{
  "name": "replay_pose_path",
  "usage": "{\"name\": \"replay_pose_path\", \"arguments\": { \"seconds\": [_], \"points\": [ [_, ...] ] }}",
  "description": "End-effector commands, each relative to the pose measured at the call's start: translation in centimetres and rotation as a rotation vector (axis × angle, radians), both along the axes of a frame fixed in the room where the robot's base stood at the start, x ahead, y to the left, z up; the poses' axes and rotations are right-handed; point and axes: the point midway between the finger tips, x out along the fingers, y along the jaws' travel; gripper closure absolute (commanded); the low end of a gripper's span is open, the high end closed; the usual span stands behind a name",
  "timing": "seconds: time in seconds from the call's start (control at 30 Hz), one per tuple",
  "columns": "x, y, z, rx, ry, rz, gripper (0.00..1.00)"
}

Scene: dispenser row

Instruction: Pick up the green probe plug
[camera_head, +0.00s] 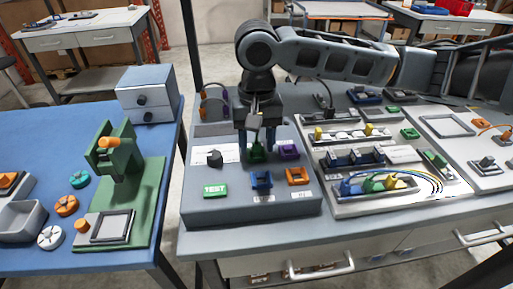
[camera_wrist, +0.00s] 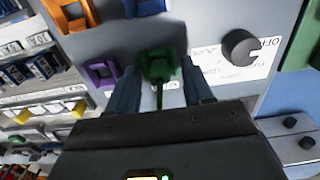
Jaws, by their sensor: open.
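The green probe plug (camera_head: 257,153) sits on the grey test panel (camera_head: 250,208), in the row behind the blue and orange holders. It also shows in the wrist view (camera_wrist: 161,66), with a dark lead running from it toward my gripper. My gripper (camera_head: 256,147) is open and points down over the plug. In the wrist view its two fingers (camera_wrist: 160,78) stand on either side of the plug, with gaps visible between them and it. The plug's lower part and its seat are hidden.
A purple holder (camera_head: 289,150) stands close beside the plug. A black knob (camera_head: 214,158), a green TEST button (camera_head: 215,190), a blue holder (camera_head: 261,180) and an orange holder (camera_head: 297,176) are nearby. Trays of wired parts (camera_head: 375,207) lie to the right.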

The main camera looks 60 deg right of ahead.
Motion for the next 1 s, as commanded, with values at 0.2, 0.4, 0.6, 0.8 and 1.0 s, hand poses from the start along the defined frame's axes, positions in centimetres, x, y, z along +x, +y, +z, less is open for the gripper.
{"name": "replay_pose_path", "arguments": {
  "seconds": [0.2, 0.4, 0.6, 0.8, 1.0],
  "points": [
    [0.01, 0.01, 0.02, 0.000, 0.000, 0.000, 0.62],
    [0.01, 0.01, 0.03, 0.000, 0.000, 0.000, 0.81],
    [0.01, 0.01, 0.03, 0.000, 0.000, 0.000, 1.00],
    [0.01, 0.00, 0.04, 0.000, 0.000, 0.000, 1.00],
    [0.01, 0.00, 0.11, 0.000, 0.000, 0.000, 1.00]
  ]
}}
